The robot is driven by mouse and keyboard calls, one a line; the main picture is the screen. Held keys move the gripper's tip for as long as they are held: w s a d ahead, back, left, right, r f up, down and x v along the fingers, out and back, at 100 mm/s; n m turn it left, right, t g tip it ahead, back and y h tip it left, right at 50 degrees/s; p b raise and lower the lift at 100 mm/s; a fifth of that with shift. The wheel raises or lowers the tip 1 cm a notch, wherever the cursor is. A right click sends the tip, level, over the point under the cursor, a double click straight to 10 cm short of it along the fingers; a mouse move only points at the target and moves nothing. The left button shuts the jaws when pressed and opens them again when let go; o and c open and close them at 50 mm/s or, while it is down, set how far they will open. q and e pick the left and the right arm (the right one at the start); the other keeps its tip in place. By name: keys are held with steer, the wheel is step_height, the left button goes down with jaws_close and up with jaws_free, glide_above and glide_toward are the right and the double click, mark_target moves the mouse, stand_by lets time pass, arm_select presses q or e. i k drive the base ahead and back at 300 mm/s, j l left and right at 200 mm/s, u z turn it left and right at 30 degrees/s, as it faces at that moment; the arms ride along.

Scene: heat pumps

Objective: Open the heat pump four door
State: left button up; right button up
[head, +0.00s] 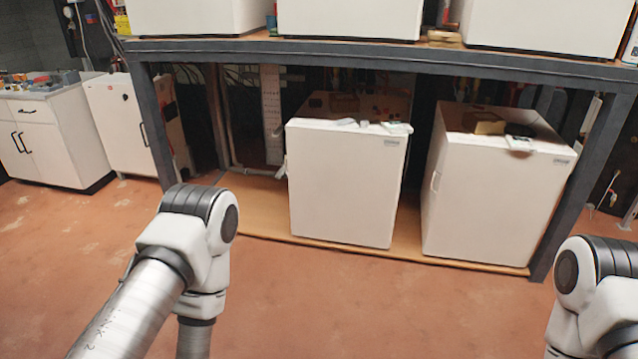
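Several white box-shaped units stand on a dark metal rack, and I cannot tell which is heat pump four. On the lower shelf are a left unit (345,185) and a right unit (492,205). Their front doors look shut, with small labels at the top right. Each has a small handle-like part on its left edge. The upper shelf holds an upper left unit (195,15), an upper middle unit (350,18) and an upper right unit (545,25), all cut off by the top of the view. Only links of my two arms show; both grippers are out of view.
The rack's dark beam (400,57) and posts frame the lower shelf (262,205). Small items lie on top of both lower units. White cabinets (45,140) stand at the far left. The reddish floor (330,300) in front is clear apart from my arms.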

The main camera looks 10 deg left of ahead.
mark_target(344, 186)
steer(key=i+j, duration=0.25)
steer(key=i, duration=0.2)
steer(key=i+j, duration=0.25)
steer(key=i, duration=0.2)
steer(key=i+j, duration=0.25)
steer(key=i, duration=0.2)
steer(key=i+j, duration=0.2)
steer(key=i, duration=0.25)
steer(key=i+j, duration=0.25)
steer(key=i, duration=0.2)
steer(key=i+j, duration=0.25)
steer(key=i, duration=0.2)
steer(key=j+u, duration=0.05)
